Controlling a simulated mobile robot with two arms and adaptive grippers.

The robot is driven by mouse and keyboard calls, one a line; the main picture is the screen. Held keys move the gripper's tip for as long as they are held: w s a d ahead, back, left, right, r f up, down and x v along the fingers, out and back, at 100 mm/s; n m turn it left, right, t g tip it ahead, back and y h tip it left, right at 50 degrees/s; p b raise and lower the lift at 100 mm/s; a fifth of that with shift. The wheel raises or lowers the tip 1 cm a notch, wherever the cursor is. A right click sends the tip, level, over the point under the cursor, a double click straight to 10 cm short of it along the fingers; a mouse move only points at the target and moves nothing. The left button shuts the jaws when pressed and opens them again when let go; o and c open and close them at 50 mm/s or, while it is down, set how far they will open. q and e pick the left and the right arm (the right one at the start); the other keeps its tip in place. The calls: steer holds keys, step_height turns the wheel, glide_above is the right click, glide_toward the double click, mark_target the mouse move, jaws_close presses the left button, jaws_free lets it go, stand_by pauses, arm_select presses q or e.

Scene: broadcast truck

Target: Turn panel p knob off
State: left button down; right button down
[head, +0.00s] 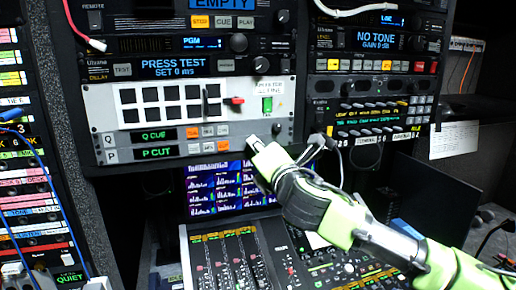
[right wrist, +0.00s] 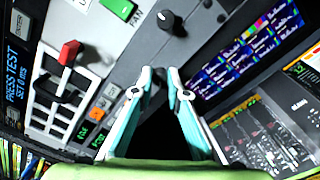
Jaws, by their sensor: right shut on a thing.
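Panel P is the lower row of the white-grey rack unit, with a green "P CUT" display (head: 158,152). The Q row with its "Q CUT" display (head: 155,135) is just above. My right gripper (head: 252,143) reaches in from the right to the P row, right of its buttons. It also shows in the right wrist view (right wrist: 161,72), its fingertips close together at the panel face, shut on the panel P knob. A dark round knob (right wrist: 171,21) stands clear beyond the fingertips. My left gripper is not in view.
A red-tipped lever (right wrist: 69,52) and a green FAN switch (right wrist: 122,7) sit above the rows. A screen (head: 215,190) with blue meters is just below the panel. A mixing desk (head: 240,260) with faders lies below that. Cables hang at right.

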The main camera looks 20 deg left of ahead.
steer(key=c, duration=2)
jaws_free()
steer(key=v, duration=1.1)
steer(key=shift+s+d, duration=0.25)
steer(key=shift+s, duration=0.1)
steer(key=shift+f, duration=0.1)
